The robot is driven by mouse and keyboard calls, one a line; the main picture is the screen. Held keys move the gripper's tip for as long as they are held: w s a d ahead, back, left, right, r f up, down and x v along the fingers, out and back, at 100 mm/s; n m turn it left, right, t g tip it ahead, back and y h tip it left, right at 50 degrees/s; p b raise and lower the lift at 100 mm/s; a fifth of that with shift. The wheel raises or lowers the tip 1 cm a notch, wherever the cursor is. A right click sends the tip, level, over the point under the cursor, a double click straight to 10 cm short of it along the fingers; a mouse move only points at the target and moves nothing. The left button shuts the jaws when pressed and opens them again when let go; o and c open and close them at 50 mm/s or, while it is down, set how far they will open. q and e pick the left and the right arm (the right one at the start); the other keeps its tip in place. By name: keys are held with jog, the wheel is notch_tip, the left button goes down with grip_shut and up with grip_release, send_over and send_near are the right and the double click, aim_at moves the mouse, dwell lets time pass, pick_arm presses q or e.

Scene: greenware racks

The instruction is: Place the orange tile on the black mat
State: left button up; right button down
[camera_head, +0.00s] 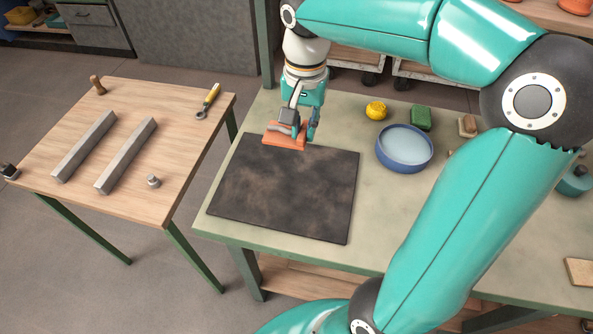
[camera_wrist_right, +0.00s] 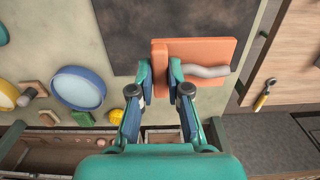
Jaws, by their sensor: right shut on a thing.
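The orange tile (camera_head: 283,142) is at the far left corner of the black mat (camera_head: 285,190), partly over its far edge. I cannot tell whether it touches the mat. In the right wrist view the tile (camera_wrist_right: 207,51) carries a grey curved piece (camera_wrist_right: 208,72) on its face. My right gripper (camera_head: 301,131) is shut on the tile; its fingers (camera_wrist_right: 160,73) sit either side of the tile's near end in the wrist view. My left gripper is not in view. The rest of the mat is bare.
A separate wooden table (camera_head: 130,130) at left holds two grey bars and a yellow-handled tool (camera_head: 209,99).

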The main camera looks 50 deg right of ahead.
aim_at(302, 129)
notch_tip(302, 129, down, 15)
jog(key=shift+w+r+b, duration=0.1)
jog(key=shift+b, duration=0.2)
jog(key=shift+f, duration=0.2)
jog(key=c, duration=1.1)
grip_release()
jog(key=shift+c, duration=0.2)
jog(key=shift+r, duration=0.15)
notch_tip(302, 129, up, 11)
jog(key=shift+r+p, duration=0.2)
jog(key=shift+p, duration=0.1)
jog(key=shift+r, duration=0.35)
